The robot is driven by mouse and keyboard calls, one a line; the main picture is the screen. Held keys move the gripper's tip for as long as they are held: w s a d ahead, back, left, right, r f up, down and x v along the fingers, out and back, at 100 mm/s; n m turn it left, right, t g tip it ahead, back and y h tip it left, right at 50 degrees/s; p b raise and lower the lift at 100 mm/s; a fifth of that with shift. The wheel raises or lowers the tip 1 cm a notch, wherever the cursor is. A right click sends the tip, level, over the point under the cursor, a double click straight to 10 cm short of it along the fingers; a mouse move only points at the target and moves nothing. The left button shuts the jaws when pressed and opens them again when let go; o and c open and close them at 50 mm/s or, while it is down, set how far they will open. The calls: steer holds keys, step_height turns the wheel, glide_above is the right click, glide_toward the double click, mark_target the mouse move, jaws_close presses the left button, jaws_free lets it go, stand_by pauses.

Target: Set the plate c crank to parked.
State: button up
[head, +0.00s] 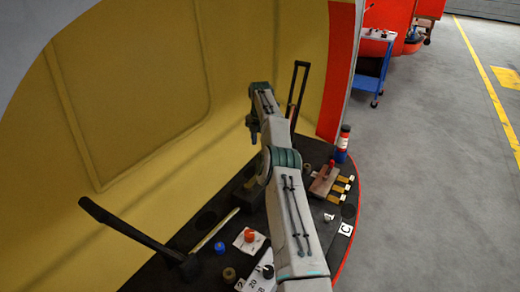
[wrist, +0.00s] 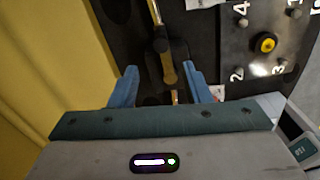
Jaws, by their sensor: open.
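My gripper (wrist: 161,88) is open in the wrist view, with its two blue fingers apart. A brass rod with a black hub (wrist: 160,46) shows between and beyond the fingertips. I cannot tell how far below them it is, or whether it is the plate c crank. In the head view my gripper (head: 253,128) hangs pointing down at the back of the bench, its fingers too small to tell apart. A white label with the letter C (head: 345,229) lies at the bench's right edge. The dark plate beside it is partly hidden by my arm, with a small silver fitting (head: 329,217) on it.
A plate marked with numbers, with a yellow button (wrist: 266,43), lies right of the fingers. A long black lever (head: 130,228) rises at the left; a tall black frame (head: 301,75) stands behind my arm. The yellow shell (head: 140,100) closes the left.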

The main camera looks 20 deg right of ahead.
steer(key=shift+r+p, duration=0.35)
steer(key=shift+r, duration=0.45)
